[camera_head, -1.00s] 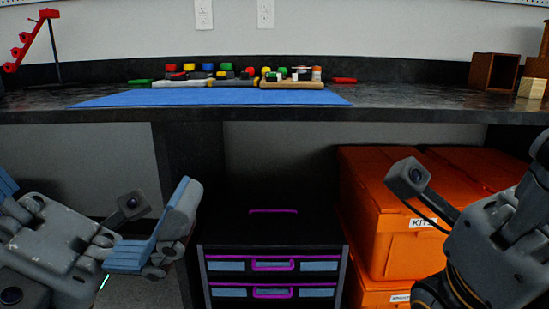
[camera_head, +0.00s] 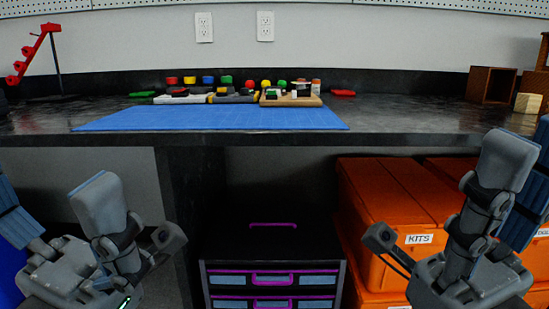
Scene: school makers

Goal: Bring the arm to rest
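My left gripper (camera_head: 50,195) is at the lower left of the head view. Its two fingers point up and stand wide apart, with nothing between them. My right gripper (camera_head: 527,150) is at the lower right edge, also with fingers up. Its blue-padded far finger shows apart from the near one, and I see nothing held; part of it is cut off by the frame. Both grippers are in front of the counter (camera_head: 400,138) and appear clear of it.
A blue mat (camera_head: 210,118) lies on the counter, with small coloured parts and trays behind it. A red stand (camera_head: 32,55) is at the left, wooden boxes (camera_head: 492,86) at the right. Below are a drawer unit (camera_head: 272,250) and orange bins (camera_head: 385,205).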

